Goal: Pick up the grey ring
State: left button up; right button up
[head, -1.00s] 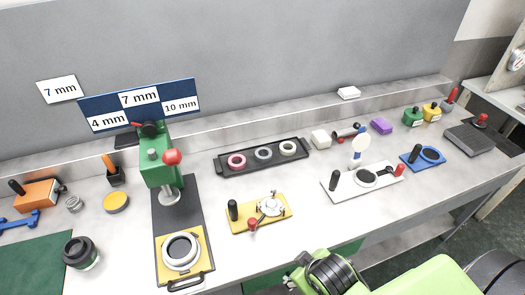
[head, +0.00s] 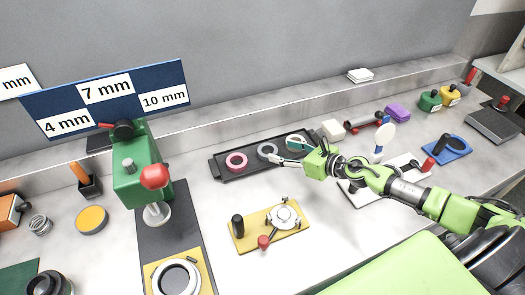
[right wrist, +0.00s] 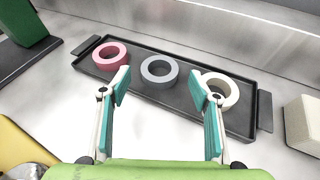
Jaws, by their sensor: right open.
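The grey ring (head: 267,151) lies in the middle of a black tray (head: 222,174), between a pink ring (head: 237,161) and a cream ring (head: 296,142). In the right wrist view the grey ring (right wrist: 159,70) shows whole, ahead of and between the fingers. My right gripper (head: 287,153) is open and empty at the tray's near side, close to the grey and cream rings. In the right wrist view its right finger (right wrist: 207,98) covers part of the cream ring (right wrist: 221,91). My left gripper is not in view.
A green press (head: 140,180) with a red knob stands left of the tray. A yellow fixture plate (head: 245,242) lies in front of it. A white block (head: 333,129) is right of the tray. The white plate (head: 354,195) lies under my right arm. A wall ledge runs behind.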

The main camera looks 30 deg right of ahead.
aim_at(263, 149)
jog(key=shift+d+f+n, duration=0.15)
jog(key=shift+d+n, duration=0.1)
jog(key=shift+n, duration=0.15)
jog(key=shift+p+x, duration=0.3)
jog(key=shift+x, duration=0.8)
jog(key=w+a+f, duration=0.1)
jog(key=w+f, duration=0.1)
jog(key=w, duration=0.1)
jog(key=shift+a+f, duration=0.35)
jog(key=shift+f, duration=0.05)
jog(key=shift+w+a+f, duration=0.1)
jog(key=shift+w+f, duration=0.05)
jog(key=shift+w, duration=0.15)
jog(key=c, duration=1)
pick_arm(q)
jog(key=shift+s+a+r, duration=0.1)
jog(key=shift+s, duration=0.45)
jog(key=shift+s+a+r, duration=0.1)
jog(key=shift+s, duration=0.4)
